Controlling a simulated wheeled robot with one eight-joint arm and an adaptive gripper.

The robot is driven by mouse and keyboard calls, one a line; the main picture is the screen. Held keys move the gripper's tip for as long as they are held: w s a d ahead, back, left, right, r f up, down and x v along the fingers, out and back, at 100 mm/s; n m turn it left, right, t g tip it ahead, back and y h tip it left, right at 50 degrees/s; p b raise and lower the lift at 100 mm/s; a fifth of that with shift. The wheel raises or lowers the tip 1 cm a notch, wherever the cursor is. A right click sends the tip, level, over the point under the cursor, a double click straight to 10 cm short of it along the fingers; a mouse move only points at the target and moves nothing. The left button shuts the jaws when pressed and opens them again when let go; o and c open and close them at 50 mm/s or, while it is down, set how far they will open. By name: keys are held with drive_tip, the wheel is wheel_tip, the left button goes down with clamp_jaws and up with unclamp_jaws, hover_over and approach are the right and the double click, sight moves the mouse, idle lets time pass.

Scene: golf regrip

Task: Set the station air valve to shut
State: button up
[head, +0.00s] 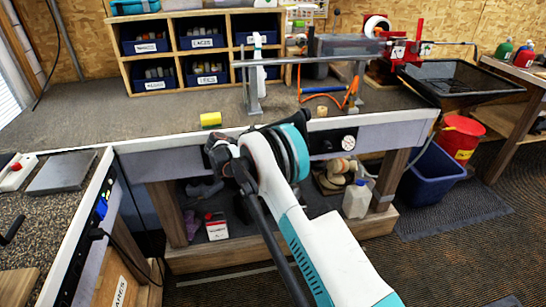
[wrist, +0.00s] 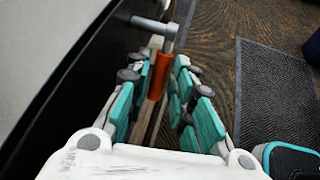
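The valve's orange-red lever (wrist: 158,77) shows in the wrist view, joined to a silver metal fitting (wrist: 154,27) on the dark front of the bench. The lever points from the fitting back toward my wrist. My gripper (wrist: 159,68) is open, with one teal-padded finger on each side of the lever. Gaps show between the fingers and the lever, so they do not look closed on it. In the head view my arm and wrist hide the gripper and the lever. A round gauge (head: 348,142) sits on the black bench-front panel (head: 322,144).
The bench top (head: 130,125) carries a yellow block (head: 211,119) near its front edge. A metal rail stand (head: 305,61) stands behind my wrist. A shelf with a white jug (head: 357,200) lies below.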

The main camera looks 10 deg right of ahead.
idle(0.3)
drive_tip(key=v, duration=1.2)
drive_tip(key=shift+w, duration=0.1)
